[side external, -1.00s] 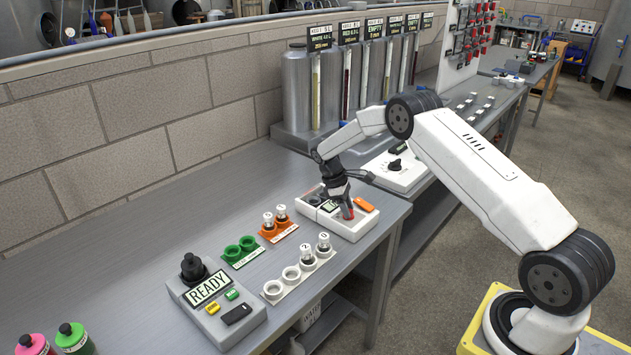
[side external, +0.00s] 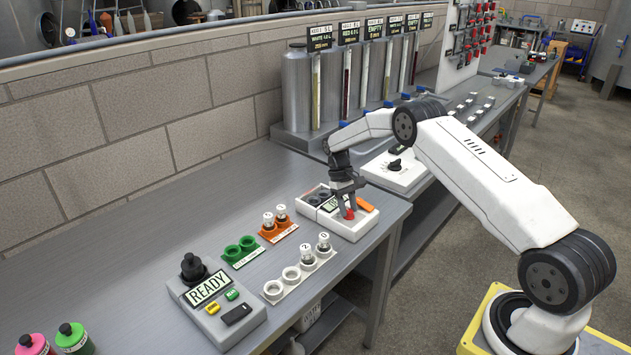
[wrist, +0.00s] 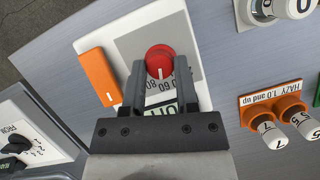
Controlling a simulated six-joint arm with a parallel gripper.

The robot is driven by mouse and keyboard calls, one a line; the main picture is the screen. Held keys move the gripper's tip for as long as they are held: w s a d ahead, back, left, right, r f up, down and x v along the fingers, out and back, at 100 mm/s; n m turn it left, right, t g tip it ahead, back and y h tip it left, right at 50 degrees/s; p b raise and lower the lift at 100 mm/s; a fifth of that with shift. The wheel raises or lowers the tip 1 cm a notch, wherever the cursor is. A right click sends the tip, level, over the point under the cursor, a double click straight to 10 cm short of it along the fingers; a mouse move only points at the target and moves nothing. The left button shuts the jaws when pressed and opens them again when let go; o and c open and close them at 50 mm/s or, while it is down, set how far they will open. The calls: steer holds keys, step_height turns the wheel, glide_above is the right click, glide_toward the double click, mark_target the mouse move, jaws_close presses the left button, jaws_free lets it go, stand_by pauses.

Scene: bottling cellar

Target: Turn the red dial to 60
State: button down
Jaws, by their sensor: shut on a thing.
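The red dial (side external: 349,214) sits on a white device (side external: 341,231) near the table's right edge. In the wrist view, the dial (wrist: 160,55) has a white pointer line directed toward the bottom of the picture, at or close to the printed 60. The 80 is beside it on the left; the fingers hide part of the scale. My gripper (side external: 347,208) is lowered over the dial. In the wrist view, the fingers of my gripper (wrist: 159,72) are on either side of the dial and shut on it. A small display below the dial is partly hidden by the gripper.
An orange block (wrist: 99,76) is on the device beside the dial. An orange holder with vials (side external: 278,230), a white vial rack (side external: 300,275) and a READY box (side external: 217,312) stand to the left. A white dial box (side external: 396,170) is behind.

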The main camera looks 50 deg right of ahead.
steer(key=shift+w+r, duration=0.1)
steer(key=shift+c, duration=1.8)
jaws_free()
steer(key=v, duration=0.7)
steer(key=shift+r, duration=0.35)
steer(key=shift+w, duration=0.1)
